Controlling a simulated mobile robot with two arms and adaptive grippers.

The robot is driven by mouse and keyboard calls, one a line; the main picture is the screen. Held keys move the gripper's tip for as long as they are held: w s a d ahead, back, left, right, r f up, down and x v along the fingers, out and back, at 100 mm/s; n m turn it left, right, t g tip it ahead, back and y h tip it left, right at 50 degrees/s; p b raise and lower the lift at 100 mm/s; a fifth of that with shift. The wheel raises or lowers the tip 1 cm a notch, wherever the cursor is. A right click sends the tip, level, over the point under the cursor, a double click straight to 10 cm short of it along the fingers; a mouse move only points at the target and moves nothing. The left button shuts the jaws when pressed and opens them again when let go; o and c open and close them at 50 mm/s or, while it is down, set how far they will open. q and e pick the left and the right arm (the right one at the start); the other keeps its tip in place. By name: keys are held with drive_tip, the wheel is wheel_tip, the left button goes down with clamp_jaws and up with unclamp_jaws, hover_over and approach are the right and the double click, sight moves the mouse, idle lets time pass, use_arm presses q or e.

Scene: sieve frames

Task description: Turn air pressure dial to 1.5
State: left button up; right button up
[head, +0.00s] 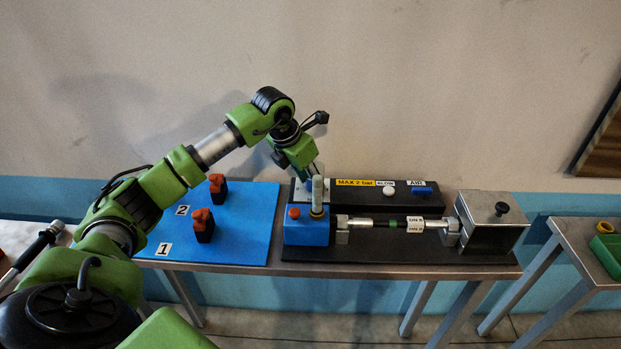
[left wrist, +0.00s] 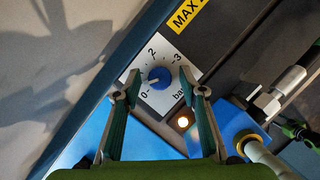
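The air pressure dial is a round blue knob (left wrist: 158,78) on a white scale plate (left wrist: 152,103) marked from 0 to 3 bar in the left wrist view. A small pale mark shows on the knob's left side; its exact reading is too small to tell. My left gripper (left wrist: 162,88) is open, with one finger on each side of the knob and a gap to it on both sides. In the head view my left gripper (head: 314,176) points down in front of the plate and hides the knob. My right gripper is not in view.
A yellow "MAX 2 bar" label (head: 356,183), a white button (head: 389,190) and a blue AIR switch (head: 422,191) are right of the dial. A blue block with a red button (head: 294,213) stands in front. Red-black clamps (head: 203,222) sit on a blue mat (head: 245,238) at left.

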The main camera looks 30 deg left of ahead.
use_arm(q)
clamp_jaws()
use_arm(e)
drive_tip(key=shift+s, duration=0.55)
use_arm(q)
drive_tip(key=shift+w+m, duration=0.1)
drive_tip(key=shift+m, duration=0.2)
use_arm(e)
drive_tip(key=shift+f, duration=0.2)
use_arm(q)
drive_tip(key=shift+a+m+h+b, duration=0.1)
drive_tip(key=shift+m+h+b, duration=0.35)
drive_tip(key=shift+m, duration=0.45)
drive_tip(key=m+h, duration=0.1)
drive_tip(key=m, duration=0.1)
drive_tip(key=shift+w+m+g, duration=0.1)
drive_tip(key=shift+m+g, duration=0.2)
drive_tip(key=m+g, duration=0.1)
drive_tip(key=m, duration=0.2)
drive_tip(key=m+g+h, duration=0.1)
drive_tip(key=m, duration=0.2)
drive_tip(key=shift+w+a+m+h+b, duration=0.1)
drive_tip(key=shift+m+h+b, duration=0.15)
drive_tip(key=shift+m+b, duration=0.05)
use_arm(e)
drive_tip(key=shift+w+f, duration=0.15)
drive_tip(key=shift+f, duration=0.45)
use_arm(q)
drive_tip(key=shift+m, duration=0.3)
